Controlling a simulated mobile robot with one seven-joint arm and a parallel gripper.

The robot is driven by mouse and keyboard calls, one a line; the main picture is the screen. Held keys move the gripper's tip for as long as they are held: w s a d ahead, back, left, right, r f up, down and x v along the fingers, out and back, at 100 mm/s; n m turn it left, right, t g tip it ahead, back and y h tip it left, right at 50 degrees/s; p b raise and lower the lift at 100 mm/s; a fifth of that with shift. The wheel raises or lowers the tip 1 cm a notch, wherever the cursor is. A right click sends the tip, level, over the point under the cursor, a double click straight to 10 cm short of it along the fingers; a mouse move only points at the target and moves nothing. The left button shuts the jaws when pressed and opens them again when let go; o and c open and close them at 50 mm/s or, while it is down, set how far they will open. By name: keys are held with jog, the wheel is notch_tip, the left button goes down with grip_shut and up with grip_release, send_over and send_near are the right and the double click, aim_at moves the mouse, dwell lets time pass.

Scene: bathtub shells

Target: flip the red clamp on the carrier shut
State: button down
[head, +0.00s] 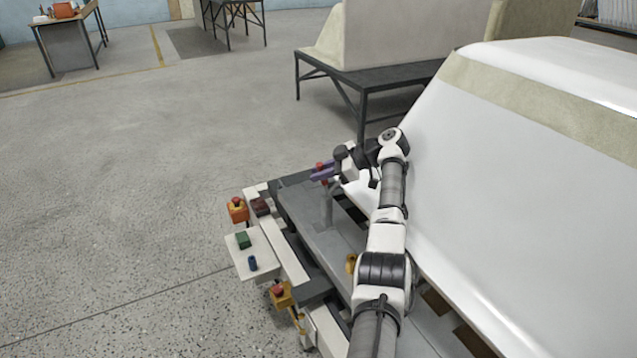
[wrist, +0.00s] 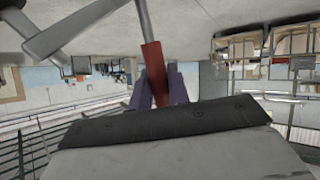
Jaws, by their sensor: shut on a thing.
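The red clamp shows in the wrist view as a red handle (wrist: 153,68) on a grey metal lever that runs up out of the picture. My gripper (wrist: 160,88) has purple fingers, one on each side of the red handle, and is shut on it. In the head view my gripper (head: 322,173) is at the far end of the carrier (head: 318,229), with a bit of red (head: 320,166) showing at its purple fingers. A grey upright stands on the carrier just below the fingers. The clamp's base and joint are mostly hidden or too small to make out.
A large white tub shell (head: 500,170) fills the right side, close beside my arm. Orange boxes with red buttons (head: 237,210) and a white side shelf (head: 250,252) line the carrier's left edge. A dark stand (head: 375,78) is behind. The floor to the left is free.

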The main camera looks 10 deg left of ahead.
jog(key=shift+w+d+b, duration=0.1)
jog(key=shift+d+b, duration=0.1)
jog(key=shift+b, duration=0.25)
jog(key=c, duration=1.3)
grip_release()
jog(key=shift+d+y, duration=0.1)
jog(key=shift+y, duration=0.2)
jog(key=shift+r, duration=0.1)
notch_tip(320, 180, up, 20)
jog(key=shift+p, duration=1.05)
